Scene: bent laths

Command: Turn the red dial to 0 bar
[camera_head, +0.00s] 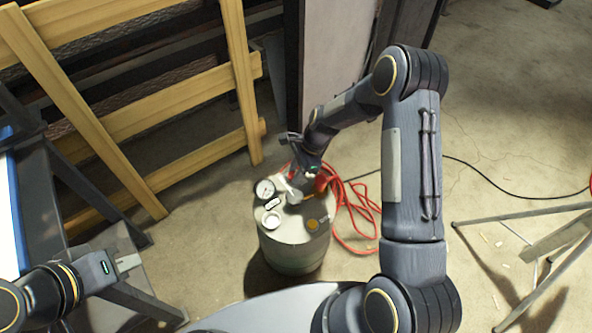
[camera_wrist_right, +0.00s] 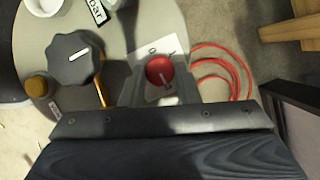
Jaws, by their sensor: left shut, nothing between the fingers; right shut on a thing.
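The red dial (camera_wrist_right: 160,71) sits on a white scale plate (camera_wrist_right: 176,45) on top of a grey drum (camera_head: 292,258). A pale pointer line shows on the dial in the right wrist view, and a "0" mark shows on the plate; other marks are hidden or too small to read. My right gripper (camera_wrist_right: 160,88) is shut on the red dial, with a finger at each side. In the head view the right gripper (camera_head: 313,172) is at the drum's far edge and partly hides the dial. My left gripper (camera_head: 128,263) is shut and empty, away from the drum.
The drum top also carries a dial gauge (camera_head: 265,188), a dark lobed knob (camera_wrist_right: 75,60), a white round part (camera_head: 272,220) and an orange part (camera_head: 312,224). A red hose (camera_head: 362,205) lies coiled beside the drum. A wooden rack (camera_head: 180,100) stands behind left.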

